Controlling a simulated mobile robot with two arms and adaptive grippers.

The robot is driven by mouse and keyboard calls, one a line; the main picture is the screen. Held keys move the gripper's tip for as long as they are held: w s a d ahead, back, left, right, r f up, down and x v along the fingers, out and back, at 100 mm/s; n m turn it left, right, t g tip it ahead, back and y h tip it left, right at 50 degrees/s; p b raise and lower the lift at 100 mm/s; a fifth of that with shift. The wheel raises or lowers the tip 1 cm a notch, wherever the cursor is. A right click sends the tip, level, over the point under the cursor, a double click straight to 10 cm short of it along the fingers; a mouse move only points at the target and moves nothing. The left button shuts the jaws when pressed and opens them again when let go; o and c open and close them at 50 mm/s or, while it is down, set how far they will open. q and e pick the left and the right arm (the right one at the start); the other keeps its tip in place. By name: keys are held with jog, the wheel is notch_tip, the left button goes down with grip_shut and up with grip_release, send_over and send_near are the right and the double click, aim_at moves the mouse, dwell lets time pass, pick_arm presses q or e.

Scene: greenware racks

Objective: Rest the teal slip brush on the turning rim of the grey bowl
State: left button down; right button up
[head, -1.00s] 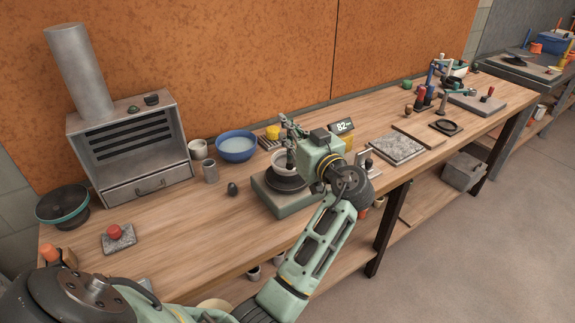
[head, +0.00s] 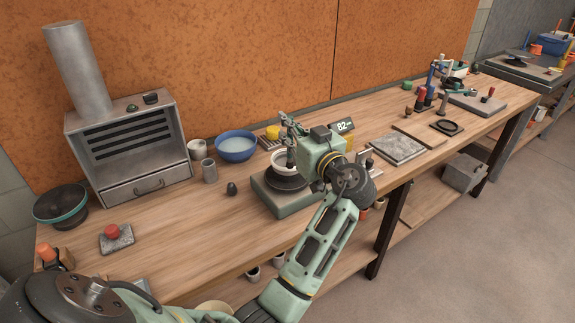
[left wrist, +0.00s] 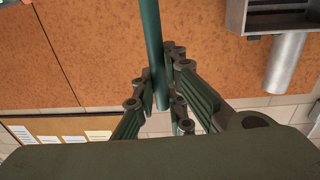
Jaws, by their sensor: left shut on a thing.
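My left gripper (head: 290,138) is over the turntable in the head view, in front of the bowl. It is shut on the teal slip brush (left wrist: 154,45), whose handle runs up between the fingers in the left wrist view. In the head view the brush is hard to make out against the gripper. The pale grey bowl (head: 279,165) sits on a dark round wheel head (head: 288,183) on a green base (head: 282,204). The gripper hides part of its rim, so I cannot tell whether the brush touches it. My right gripper is not in view.
A blue bowl (head: 237,146) of water, grey cups (head: 209,171) and a small dark lump (head: 231,188) stand left of the turntable. A display reading 82 (head: 343,127) is behind it.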

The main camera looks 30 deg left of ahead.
pick_arm(q)
jog(key=shift+f, duration=0.1)
dwell(0.3)
jog(key=shift+r+p, duration=1.2)
jog(key=shift+r, duration=2.35)
